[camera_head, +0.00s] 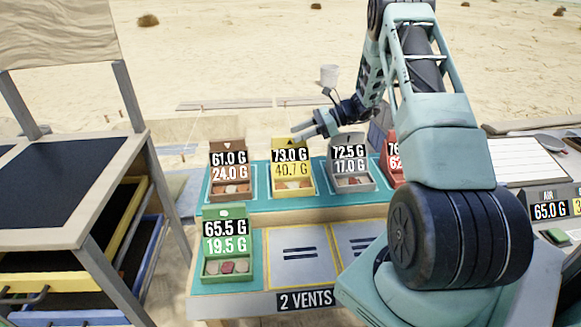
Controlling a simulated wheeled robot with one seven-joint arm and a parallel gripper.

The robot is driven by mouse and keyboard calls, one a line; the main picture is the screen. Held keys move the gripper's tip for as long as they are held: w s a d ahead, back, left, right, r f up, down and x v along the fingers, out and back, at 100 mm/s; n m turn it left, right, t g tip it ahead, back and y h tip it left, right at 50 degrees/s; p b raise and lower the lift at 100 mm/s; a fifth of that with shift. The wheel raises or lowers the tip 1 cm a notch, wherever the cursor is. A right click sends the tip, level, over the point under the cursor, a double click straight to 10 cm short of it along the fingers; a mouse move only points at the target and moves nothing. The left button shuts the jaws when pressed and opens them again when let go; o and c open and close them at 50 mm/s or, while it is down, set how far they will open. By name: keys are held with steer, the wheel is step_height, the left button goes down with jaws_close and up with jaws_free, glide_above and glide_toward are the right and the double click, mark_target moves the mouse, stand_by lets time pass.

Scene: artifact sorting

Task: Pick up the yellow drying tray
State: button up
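The yellow drying tray (292,172) stands in the back row on the teal table top. Its labels read 73.0 G and 40.7 G, and small pale pieces lie in its front. My gripper (302,131) is at the upper right of the yellow tray, by its back edge, with its fingers pointing left. It appears above or behind the tray; I cannot tell the exact gap. The fingers are small and seen from the side, so their opening is unclear. Nothing is visibly held.
A brown tray (230,183) stands left of the yellow one and a grey tray (349,171) right of it. A red tray (393,163) is partly hidden by my arm. A green tray (227,246) stands in front, beside empty marked slots (297,257). A wooden rack (75,205) is at left.

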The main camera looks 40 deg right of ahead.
mark_target(289, 136)
steer(key=x, duration=0.4)
steer(key=shift+p, duration=0.3)
steer(key=shift+s, duration=0.1)
jaws_close()
steer(key=shift+d+r, duration=0.1)
steer(key=shift+r, duration=0.05)
